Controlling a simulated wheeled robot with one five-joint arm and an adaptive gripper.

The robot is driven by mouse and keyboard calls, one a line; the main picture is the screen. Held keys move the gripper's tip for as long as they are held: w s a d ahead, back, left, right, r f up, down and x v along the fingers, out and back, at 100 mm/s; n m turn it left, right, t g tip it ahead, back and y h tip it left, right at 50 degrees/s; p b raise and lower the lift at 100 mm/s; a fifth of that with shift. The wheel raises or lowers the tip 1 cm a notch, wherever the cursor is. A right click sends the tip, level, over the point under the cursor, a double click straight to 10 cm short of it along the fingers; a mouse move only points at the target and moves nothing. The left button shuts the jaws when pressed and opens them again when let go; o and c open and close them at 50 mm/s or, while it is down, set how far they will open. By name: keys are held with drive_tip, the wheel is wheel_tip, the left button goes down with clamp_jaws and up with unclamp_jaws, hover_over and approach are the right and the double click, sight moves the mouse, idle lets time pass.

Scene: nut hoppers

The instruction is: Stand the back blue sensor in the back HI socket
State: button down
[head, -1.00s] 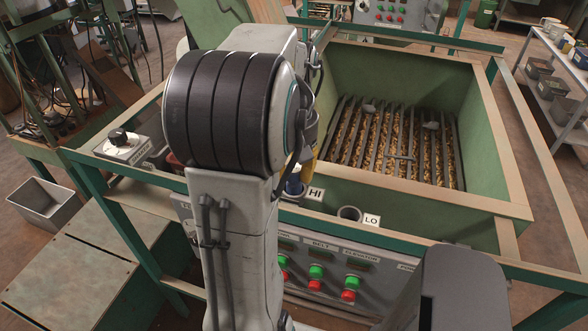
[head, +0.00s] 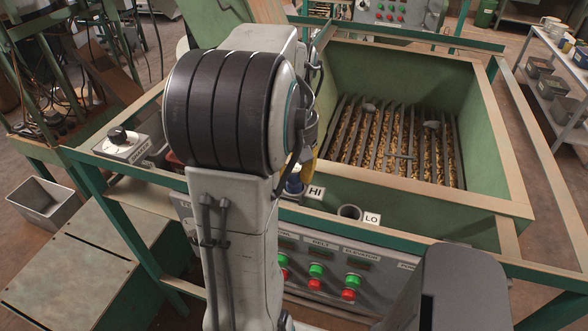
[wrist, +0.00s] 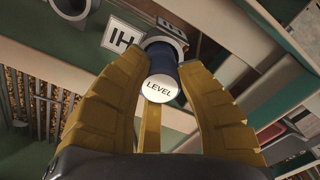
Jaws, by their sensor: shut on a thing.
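My gripper (wrist: 163,66) has yellow fingers shut on a dark blue sensor (wrist: 162,64), whose white end marked LEVEL faces the wrist camera. The sensor's far end meets the grey ring of the HI socket (wrist: 173,44), beside the HI label (wrist: 118,35). How deep it sits inside the ring I cannot tell. In the head view my arm hides most of the gripper; a bit of blue sensor (head: 294,182) shows at the HI socket, left of the HI label (head: 315,192).
The LO socket (head: 349,212) stands open and empty to the right, beside its LO label (head: 372,218). The green hopper (head: 490,130) with bars over nuts lies behind. A control panel (head: 325,270) with red and green buttons is below. A dial box (head: 128,150) sits at left.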

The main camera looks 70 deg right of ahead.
drive_tip(key=shift+f, duration=0.35)
drive_tip(key=c, duration=1.3)
unclamp_jaws()
drive_tip(key=shift+o, duration=0.2)
drive_tip(key=shift+r, duration=0.15)
wheel_tip(320, 180, up, 6)
drive_tip(key=p, duration=0.4)
drive_tip(key=shift+p, duration=0.4)
drive_tip(key=shift+r+p, duration=0.4)
drive_tip(key=shift+r, duration=1.95)
